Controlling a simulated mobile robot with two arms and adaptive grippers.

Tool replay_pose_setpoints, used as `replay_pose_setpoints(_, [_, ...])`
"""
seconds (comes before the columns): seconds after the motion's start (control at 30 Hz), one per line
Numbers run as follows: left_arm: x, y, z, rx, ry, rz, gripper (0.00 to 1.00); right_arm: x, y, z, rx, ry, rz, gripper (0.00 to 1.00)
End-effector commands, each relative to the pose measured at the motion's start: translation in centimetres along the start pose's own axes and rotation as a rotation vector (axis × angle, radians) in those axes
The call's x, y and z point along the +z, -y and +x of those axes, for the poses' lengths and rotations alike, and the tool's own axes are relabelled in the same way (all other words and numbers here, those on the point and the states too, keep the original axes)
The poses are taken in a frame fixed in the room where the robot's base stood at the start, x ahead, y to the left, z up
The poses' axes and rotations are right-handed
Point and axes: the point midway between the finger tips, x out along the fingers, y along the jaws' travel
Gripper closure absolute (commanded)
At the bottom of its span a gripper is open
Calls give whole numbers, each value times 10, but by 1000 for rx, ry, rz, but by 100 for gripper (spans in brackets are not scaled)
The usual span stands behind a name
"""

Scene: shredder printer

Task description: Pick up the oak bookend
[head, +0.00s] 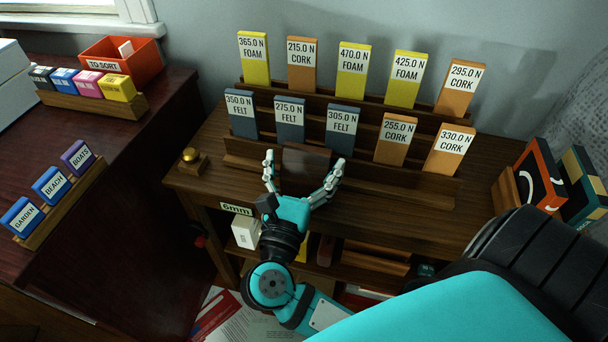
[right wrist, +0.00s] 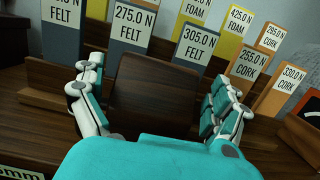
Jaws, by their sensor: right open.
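A dark brown wooden block that looks like the oak bookend (head: 305,163) stands on the desk at the front of the label rack. In the right wrist view the bookend (right wrist: 155,98) is upright, straight ahead between the fingers. My right gripper (head: 303,172) is open, with fingers on the left and right of the block. In the right wrist view the right gripper (right wrist: 155,100) shows gaps at both sides; I cannot tell whether any finger touches. The block's back and lower part are hidden. My left gripper is not in view.
The tiered rack (head: 245,147) behind holds upright yellow, orange and blue labelled blocks. A brass bell (head: 191,156) sits left on the desk. A lighter wooden piece (head: 505,193) stands beside an orange and black box (head: 540,175) at right. A shelf lies below.

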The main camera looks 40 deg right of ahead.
Motion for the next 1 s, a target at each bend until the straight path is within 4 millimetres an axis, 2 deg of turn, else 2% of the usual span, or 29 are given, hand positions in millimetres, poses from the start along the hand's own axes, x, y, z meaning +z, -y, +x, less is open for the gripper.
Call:
replay_pose_setpoints(0.13, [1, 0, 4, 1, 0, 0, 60, 0, 0, 12, 1, 1, -1, 0])
replay_pose_setpoints(0.37, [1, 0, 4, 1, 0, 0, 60, 0, 0, 13, 1, -1, -1, 0])
replay_pose_setpoints(0.9, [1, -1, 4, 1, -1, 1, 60, -1, 0, 13, 1, -2, -1, 70])
replay_pose_setpoints(1.0, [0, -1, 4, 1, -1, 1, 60, 1, 0, 13, 0, 1, 1, 70])
